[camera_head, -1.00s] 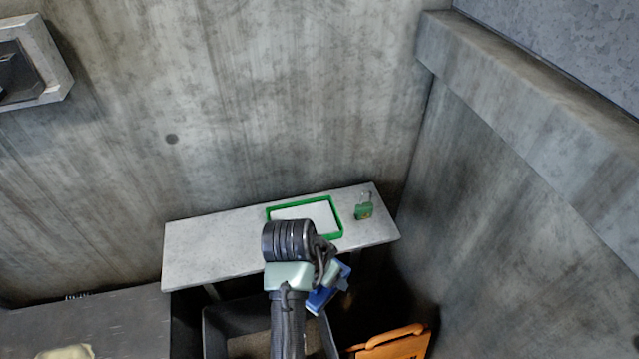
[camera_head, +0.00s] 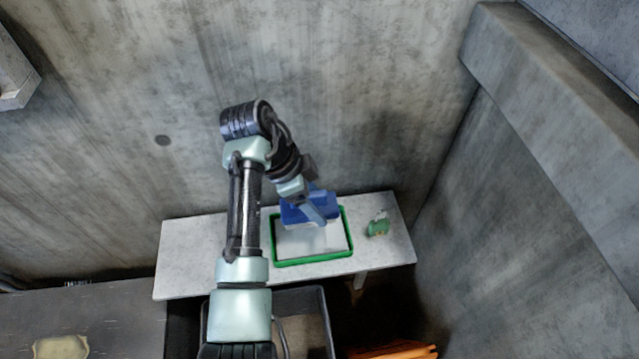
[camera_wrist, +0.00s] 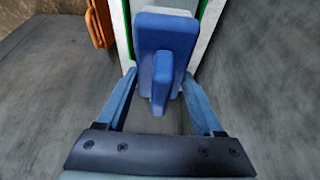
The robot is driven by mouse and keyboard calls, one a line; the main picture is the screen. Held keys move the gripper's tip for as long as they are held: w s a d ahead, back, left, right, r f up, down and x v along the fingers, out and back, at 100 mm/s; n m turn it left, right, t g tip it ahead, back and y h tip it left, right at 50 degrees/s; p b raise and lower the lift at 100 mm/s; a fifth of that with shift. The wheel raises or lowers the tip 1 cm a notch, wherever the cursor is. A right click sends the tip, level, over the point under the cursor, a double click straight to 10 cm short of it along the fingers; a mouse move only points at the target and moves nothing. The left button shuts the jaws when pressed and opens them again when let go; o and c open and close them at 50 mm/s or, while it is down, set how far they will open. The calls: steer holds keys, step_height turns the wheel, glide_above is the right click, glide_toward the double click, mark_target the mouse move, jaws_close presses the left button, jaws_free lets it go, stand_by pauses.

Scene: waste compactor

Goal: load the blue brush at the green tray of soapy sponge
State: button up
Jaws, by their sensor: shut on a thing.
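The blue brush (camera_head: 292,213) is a thick blue block with a blue grip. My gripper (camera_head: 314,207) is shut on it and holds it over the back part of the green tray (camera_head: 348,232). The tray is a green rim around a white inside, lying on the pale bench. In the wrist view the brush (camera_wrist: 168,42) lies between the fingers of my gripper (camera_wrist: 160,85), and it hides most of the tray beyond. Whether the brush touches the tray cannot be told. No sponge can be made out in the tray.
A grey bin (camera_head: 318,318) stands below the bench front. An orange thing (camera_head: 395,350) is at the bottom right. Concrete walls close the back and right.

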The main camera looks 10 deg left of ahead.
steer(key=shift+s+f+b, duration=0.15)
steer(key=shift+f+b, duration=0.55)
steer(key=shift+b, duration=0.05)
step_height(320, 180, down, 4)
steer(key=b, duration=0.4)
steer(key=shift+f, duration=0.25)
steer(key=shift+f, duration=0.5)
stand_by(1.6)
step_height(320, 180, up, 7)
steer(key=p, duration=0.6)
steer(key=shift+r, duration=0.1)
steer(key=shift+s, duration=0.1)
stand_by(0.8)
